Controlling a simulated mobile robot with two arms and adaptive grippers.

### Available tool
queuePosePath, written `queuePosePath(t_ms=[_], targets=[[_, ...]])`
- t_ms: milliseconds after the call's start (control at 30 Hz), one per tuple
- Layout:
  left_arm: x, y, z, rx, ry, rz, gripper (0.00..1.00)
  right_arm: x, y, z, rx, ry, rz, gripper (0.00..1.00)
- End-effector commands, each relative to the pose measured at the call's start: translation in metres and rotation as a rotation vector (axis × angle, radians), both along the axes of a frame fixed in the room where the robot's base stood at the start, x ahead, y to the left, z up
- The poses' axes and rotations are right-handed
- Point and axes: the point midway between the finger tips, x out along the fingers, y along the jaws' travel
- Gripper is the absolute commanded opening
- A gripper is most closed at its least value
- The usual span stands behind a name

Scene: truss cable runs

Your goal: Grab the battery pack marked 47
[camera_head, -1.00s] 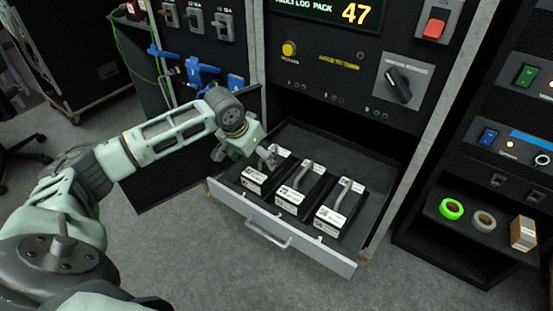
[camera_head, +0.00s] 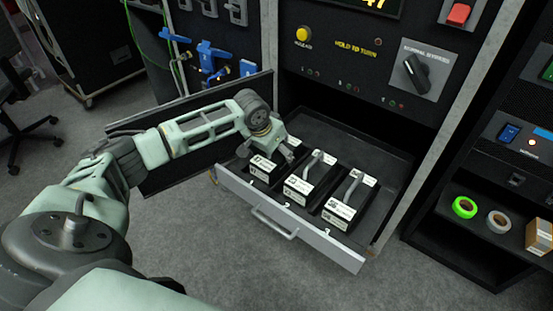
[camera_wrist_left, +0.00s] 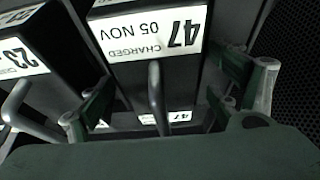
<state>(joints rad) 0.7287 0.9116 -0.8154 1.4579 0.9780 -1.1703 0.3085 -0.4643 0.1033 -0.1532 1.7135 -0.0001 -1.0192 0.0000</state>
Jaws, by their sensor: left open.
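The battery pack marked 47 (camera_wrist_left: 150,35) shows in the left wrist view, its label upside down, with a grey bar handle (camera_wrist_left: 156,95). In the head view it is the leftmost pack (camera_head: 262,166) in the open drawer (camera_head: 300,232), partly covered by my gripper. My left gripper (camera_head: 268,150) is just over this pack. In the left wrist view its open fingers (camera_wrist_left: 165,95) stand on either side of the handle, apart from it. My right gripper is not in view.
A pack marked 23 (camera_wrist_left: 25,60) is beside it in the left wrist view. In the head view the middle pack (camera_head: 300,188) and right pack (camera_head: 340,212) share the drawer. The cabinet panel (camera_head: 340,60) rises behind. Green tape (camera_head: 464,207) lies on the right shelf.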

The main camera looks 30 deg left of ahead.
Motion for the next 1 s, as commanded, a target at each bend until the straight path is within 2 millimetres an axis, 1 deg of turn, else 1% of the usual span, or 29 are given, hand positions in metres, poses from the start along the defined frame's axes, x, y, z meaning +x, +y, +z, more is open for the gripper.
queuePosePath(t_ms=[100,167,1000], targets=[[0.0000,-0.0003,0.0003,0.000,0.000,0.000,0.83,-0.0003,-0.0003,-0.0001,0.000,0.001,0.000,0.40],[-0.0001,-0.0003,0.0004,-0.001,0.000,0.000,0.78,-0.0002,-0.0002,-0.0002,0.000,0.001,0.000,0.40],[-0.0023,-0.0018,-0.0033,-0.002,0.007,-0.002,0.05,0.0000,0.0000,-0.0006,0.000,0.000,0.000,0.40]])
